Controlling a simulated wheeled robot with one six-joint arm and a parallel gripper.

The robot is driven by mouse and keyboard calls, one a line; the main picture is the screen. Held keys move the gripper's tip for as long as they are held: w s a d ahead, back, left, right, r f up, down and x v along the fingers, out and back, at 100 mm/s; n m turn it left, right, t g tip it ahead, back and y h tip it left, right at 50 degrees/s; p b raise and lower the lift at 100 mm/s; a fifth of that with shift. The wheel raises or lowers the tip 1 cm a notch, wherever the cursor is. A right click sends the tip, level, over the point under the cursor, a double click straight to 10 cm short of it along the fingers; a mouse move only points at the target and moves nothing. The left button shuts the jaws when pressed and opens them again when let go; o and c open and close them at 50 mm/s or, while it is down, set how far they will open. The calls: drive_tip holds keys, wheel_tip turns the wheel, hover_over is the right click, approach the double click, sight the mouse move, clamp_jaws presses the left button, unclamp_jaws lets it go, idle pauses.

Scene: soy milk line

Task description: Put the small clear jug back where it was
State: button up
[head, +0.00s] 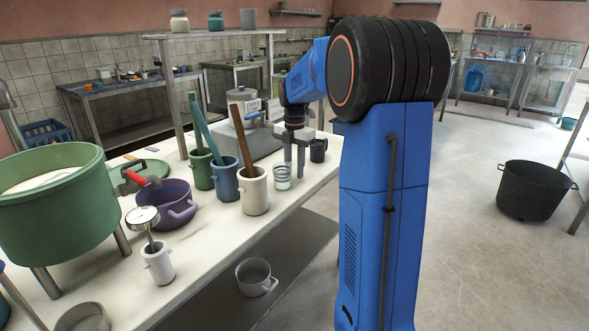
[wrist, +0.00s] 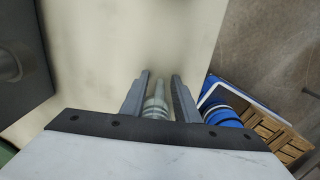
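In the head view, a small clear jug (head: 282,179) with pale bands stands upright on the white worktop (head: 207,243). My gripper (head: 294,174) points down over the worktop, just behind and to the right of the jug in the picture. Its two fingers are apart and no held object shows between them. I cannot tell whether a finger touches the jug. In the wrist view, my gripper (wrist: 160,76) also shows its fingers apart. A grey ringed piece (wrist: 156,105) lies between their bases; I cannot tell what it is.
A dark mug (head: 318,150) stands close to the right of my gripper. A cream pot (head: 254,192), blue pot (head: 224,182) and green pot (head: 201,170) with long handles stand to the left. A grey machine (head: 247,140) is behind. The worktop's front edge is near.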

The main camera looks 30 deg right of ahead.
wheel_tip(320, 180, up, 11)
drive_tip(key=shift+r, duration=0.6)
drive_tip(key=shift+s+a, duration=0.15)
drive_tip(key=shift+a, duration=0.05)
drive_tip(key=s+a+f+m+t, duration=0.2)
drive_tip(key=s+a+m, duration=0.9)
drive_tip(key=s+a, duration=0.4)
drive_tip(key=s+a+f+m+t, duration=0.1)
drive_tip(key=s+a+f+m, duration=0.1)
drive_tip(key=s+f+m, duration=0.3)
drive_tip(key=s+a+f+m+t, duration=0.1)
drive_tip(key=s+a+f+m, duration=0.2)
drive_tip(key=s, duration=0.9)
wheel_tip(320, 180, down, 4)
drive_tip(key=m, duration=0.3)
drive_tip(key=shift+s+a+f+t, duration=0.2)
drive_tip(key=shift+a+t, duration=0.15)
drive_tip(key=shift+t, duration=0.05)
